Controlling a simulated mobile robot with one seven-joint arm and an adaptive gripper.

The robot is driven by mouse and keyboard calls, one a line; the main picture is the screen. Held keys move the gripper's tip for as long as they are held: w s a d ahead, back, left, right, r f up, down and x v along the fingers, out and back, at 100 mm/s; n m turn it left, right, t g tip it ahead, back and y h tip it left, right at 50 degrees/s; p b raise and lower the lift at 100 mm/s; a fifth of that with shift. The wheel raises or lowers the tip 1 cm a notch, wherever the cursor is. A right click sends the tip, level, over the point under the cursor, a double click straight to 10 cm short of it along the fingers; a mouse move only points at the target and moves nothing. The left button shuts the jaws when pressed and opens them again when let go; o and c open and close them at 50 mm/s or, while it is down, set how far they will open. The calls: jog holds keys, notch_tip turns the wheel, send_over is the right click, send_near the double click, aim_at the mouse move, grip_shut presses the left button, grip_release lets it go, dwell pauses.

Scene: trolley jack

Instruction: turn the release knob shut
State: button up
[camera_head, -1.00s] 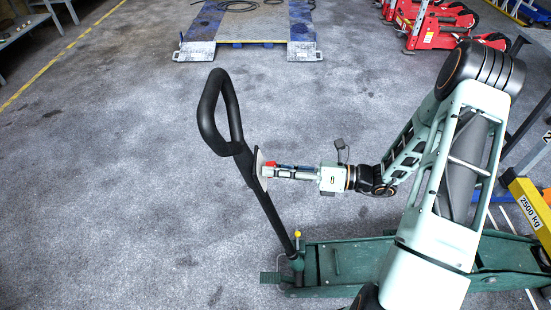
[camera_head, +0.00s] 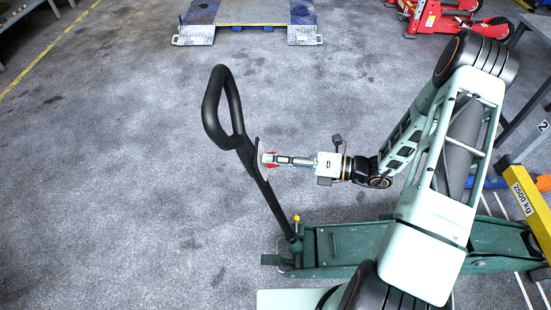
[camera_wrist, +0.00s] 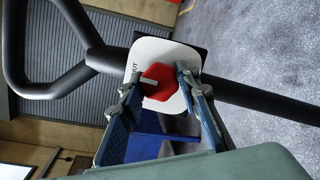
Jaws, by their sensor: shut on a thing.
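The red release knob (camera_wrist: 158,84) sits on a white plate (camera_wrist: 150,50) on the jack's black handle. Dark lettering ending in "UT" shows at the plate's left edge. A pale bar marks the knob's face. My gripper (camera_wrist: 157,88) has one finger on each side of the knob, shut on it. In the head view my gripper (camera_head: 277,160) reaches the plate (camera_head: 260,157) from the right, and only bits of red knob (camera_head: 271,160) show there. The black handle (camera_head: 264,188) leans up and left from the green trolley jack (camera_head: 340,246), ending in a loop grip (camera_head: 212,102).
A yellow beam (camera_head: 530,203) marked "2500 kg" stands at the right. Red jacks (camera_head: 450,18) are at the top right. A blue and grey lift platform (camera_head: 250,12) lies at the back. The floor left of the handle is clear.

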jog(key=o, duration=1.2)
jog(key=shift+c, duration=0.2)
jog(key=v, duration=1.2)
